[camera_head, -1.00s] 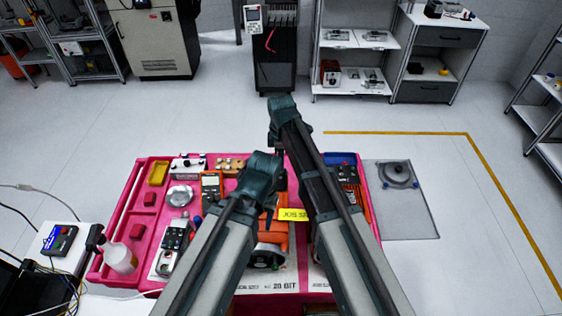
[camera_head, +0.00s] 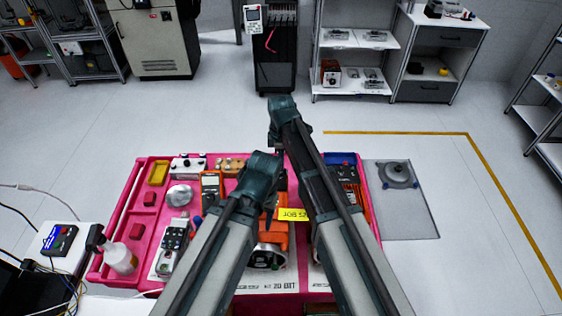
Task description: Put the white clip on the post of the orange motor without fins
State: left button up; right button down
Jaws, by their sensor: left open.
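An orange motor (camera_head: 274,232) lies on the pink work top, partly hidden behind my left arm. Its round end (camera_head: 265,258) shows below. I cannot tell from here whether it has fins, and its post is not clear. My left gripper (camera_head: 270,207) points down above the motor, open, with its fingers small and dark. My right gripper (camera_head: 279,148) is mostly hidden behind its own wrist, near the far edge of the work top; I cannot tell its state. I cannot make out the white clip.
A yellow label (camera_head: 293,214) lies between my arms. A multimeter (camera_head: 211,187), a silver round part (camera_head: 179,195), a yellow bin (camera_head: 158,173) and a white bottle (camera_head: 121,259) stand on the left. A blue tray (camera_head: 340,158) is at the far right. A grey floor mat (camera_head: 405,220) lies beyond the right edge.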

pick_arm(q)
jog(key=shift+f, duration=0.15)
pick_arm(e)
jog(key=shift+f, duration=0.15)
pick_arm(q)
jog(key=shift+r, duration=0.2)
pick_arm(e)
jog(key=shift+r, duration=0.2)
jog(key=shift+r+p, duration=2.85)
jog(key=shift+p, duration=0.15)
pick_arm(q)
notch_tip(320, 180, up, 6)
jog(key=shift+f, duration=0.1)
pick_arm(e)
jog(key=n, duration=0.2)
jog(key=r+n, duration=0.1)
jog(key=n, duration=0.1)
jog(key=shift+n+p, duration=0.3)
jog(key=shift+p, duration=0.1)
jog(key=n, duration=0.4)
jog(key=shift+r, duration=0.2)
pick_arm(q)
jog(key=shift+r, duration=0.65)
jog(key=shift+f, duration=0.15)
pick_arm(e)
jog(key=shift+f, duration=0.2)
